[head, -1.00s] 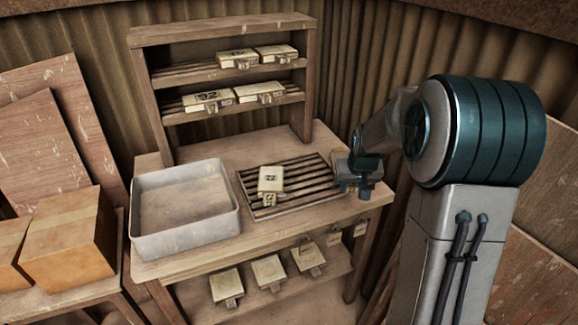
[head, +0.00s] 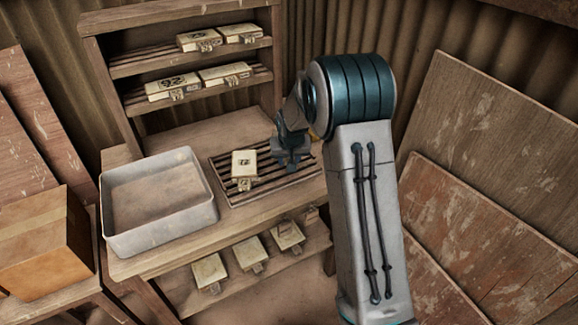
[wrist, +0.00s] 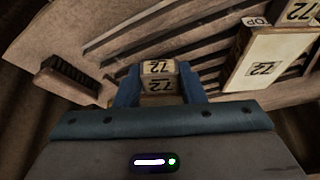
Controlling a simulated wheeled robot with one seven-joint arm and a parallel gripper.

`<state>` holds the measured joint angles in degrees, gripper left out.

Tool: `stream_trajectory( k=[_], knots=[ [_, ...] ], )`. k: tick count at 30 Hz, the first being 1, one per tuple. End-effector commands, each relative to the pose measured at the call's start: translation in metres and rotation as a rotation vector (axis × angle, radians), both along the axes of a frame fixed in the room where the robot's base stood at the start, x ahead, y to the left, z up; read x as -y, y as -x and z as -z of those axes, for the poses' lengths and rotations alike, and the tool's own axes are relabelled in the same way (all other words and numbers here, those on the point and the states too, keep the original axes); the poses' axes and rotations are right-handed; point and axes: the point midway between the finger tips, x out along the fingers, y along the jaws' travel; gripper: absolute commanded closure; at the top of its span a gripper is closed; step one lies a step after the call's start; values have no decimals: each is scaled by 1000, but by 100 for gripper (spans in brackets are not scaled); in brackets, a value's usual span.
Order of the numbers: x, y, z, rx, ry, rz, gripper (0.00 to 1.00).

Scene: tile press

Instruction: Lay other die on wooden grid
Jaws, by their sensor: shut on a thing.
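The wooden grid (head: 265,190) lies on the bench, its dark slats also showing in the wrist view (wrist: 110,45). One cream die (head: 243,158) marked 72 rests on the grid; the same die is at the right of the wrist view (wrist: 262,58). My gripper (head: 291,160) is over the grid's right part, to the right of that die. In the wrist view its blue fingers (wrist: 159,88) are shut on the other die (wrist: 158,68), also marked 72. Whether the held die touches the slats, I cannot tell. It is hidden in the head view.
A grey metal tray (head: 118,236) stands left of the grid. A rack (head: 96,75) behind holds several dies, and several more lie on the lower shelf. A cardboard box (head: 45,245) is at left.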

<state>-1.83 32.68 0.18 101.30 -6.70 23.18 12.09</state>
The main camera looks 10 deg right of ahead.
Motion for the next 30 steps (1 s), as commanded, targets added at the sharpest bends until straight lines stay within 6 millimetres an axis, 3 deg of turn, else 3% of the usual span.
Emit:
stream_trajectory(
  k=[7,19,20,21,30],
  knots=[
    [0,1,32,-2,0,0,100],
    [0,0,38,1,0,0,100],
    [0,1,38,-2,0,0,56],
    [0,1,37,-2,0,0,44],
    [0,1,37,-2,0,0,42]
  ],
)
